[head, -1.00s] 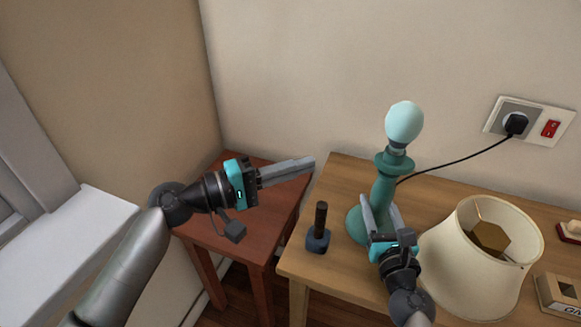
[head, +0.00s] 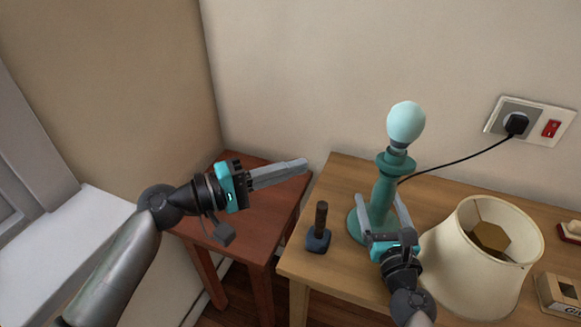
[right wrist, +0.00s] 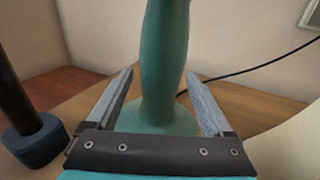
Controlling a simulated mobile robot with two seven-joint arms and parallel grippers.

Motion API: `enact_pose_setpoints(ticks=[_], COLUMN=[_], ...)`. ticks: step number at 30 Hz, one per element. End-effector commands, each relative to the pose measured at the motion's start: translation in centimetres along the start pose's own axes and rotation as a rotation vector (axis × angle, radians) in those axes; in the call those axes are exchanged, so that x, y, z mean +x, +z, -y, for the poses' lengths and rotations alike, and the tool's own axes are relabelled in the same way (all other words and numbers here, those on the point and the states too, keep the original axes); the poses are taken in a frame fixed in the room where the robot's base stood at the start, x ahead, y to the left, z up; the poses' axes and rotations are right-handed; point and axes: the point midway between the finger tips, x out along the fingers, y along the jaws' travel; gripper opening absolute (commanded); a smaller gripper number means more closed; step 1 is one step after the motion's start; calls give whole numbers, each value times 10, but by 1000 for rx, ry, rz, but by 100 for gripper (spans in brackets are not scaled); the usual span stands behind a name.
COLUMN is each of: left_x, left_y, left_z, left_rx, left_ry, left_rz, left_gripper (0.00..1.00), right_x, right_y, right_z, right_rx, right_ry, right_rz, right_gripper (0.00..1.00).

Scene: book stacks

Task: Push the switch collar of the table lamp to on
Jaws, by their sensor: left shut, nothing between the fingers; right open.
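The teal table lamp (head: 384,192) stands upright on the wooden table with a pale blue bulb (head: 406,124) on top and no shade on it. A collar (head: 396,160) sits just below the bulb; its switch position cannot be told. My right gripper (head: 382,202) is open at the lower stem, which also shows in the right wrist view (right wrist: 163,60). There the stem rises between and beyond the two spread fingers, with no clear contact. My left gripper (head: 303,165) is shut and empty, left of the lamp above the red side table.
A cream lampshade (head: 470,270) stands on the wooden table (head: 345,172), right of my right gripper. A dark-handled object with a blue base (head: 319,238) is at left. A black cord runs to the plug (head: 516,123) beside a red switch (head: 551,128). The red side table (head: 270,205) has free room.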

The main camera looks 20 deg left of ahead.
Motion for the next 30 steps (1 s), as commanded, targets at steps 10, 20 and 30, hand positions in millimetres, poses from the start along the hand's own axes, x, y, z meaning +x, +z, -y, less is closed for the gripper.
enact_pose_setpoints(ticks=[10,20,30], left_x=[0,0,0], left_y=[0,0,0], left_z=[0,0,0], left_rx=[0,0,0], left_ry=[0,0,0], left_rz=[0,0,0], left_gripper=[0,0,0], right_x=[-24,-84,-118], right_y=[-2,-1,0], right_z=[0,0,0], right_rx=[0,-1,0], right_ry=[0,1,0], right_rz=[-3,-3,-1], right_gripper=[85,85,85])
